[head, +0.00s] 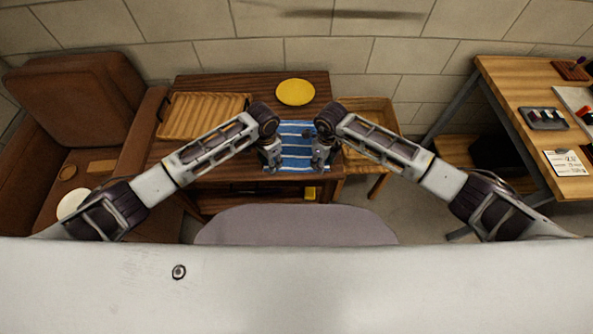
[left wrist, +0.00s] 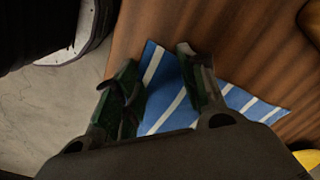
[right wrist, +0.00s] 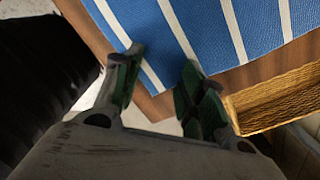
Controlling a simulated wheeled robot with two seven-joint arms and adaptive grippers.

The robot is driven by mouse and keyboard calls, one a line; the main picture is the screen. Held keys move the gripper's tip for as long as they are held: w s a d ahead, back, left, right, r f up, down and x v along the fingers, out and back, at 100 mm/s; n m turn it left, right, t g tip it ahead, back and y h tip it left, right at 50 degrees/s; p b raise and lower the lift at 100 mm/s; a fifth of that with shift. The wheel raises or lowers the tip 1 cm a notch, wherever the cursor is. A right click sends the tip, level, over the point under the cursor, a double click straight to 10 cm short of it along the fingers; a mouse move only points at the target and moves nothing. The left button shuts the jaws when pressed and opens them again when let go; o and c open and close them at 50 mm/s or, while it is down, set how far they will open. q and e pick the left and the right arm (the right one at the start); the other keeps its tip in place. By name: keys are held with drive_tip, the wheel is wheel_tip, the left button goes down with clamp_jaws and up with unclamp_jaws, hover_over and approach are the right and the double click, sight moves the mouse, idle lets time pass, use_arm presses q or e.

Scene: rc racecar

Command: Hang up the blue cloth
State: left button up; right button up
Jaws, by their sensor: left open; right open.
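The blue cloth (head: 297,144) with white stripes lies flat on the dark wooden table, near its front right part. It shows in the left wrist view (left wrist: 236,98) and in the right wrist view (right wrist: 205,30). My left gripper (head: 271,160) is at the cloth's left side; its open fingers (left wrist: 158,75) are over a cloth edge with nothing held. My right gripper (head: 319,160) is at the cloth's right side; its open fingers (right wrist: 162,70) are over the cloth's front corner and edge. I cannot tell whether the fingertips touch the cloth.
The wooden table (head: 220,175) also holds a wooden tray (head: 200,116) and a yellow plate (head: 295,92). A wicker basket (right wrist: 265,100) stands at the table's right. A brown armchair (head: 75,95) is at the left, and a wooden desk (head: 515,95) with small items is at the right.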

use_arm(q)
drive_tip(key=shift+c, duration=0.5)
use_arm(e)
drive_tip(key=shift+c, duration=0.5)
use_arm(q)
drive_tip(key=shift+f, duration=0.15)
clamp_jaws()
use_arm(e)
drive_tip(key=shift+s+f, duration=0.1)
drive_tip(key=shift+f, duration=0.05)
clamp_jaws()
use_arm(q)
drive_tip(key=shift+a, duration=0.1)
use_arm(e)
drive_tip(key=shift+d, duration=0.1)
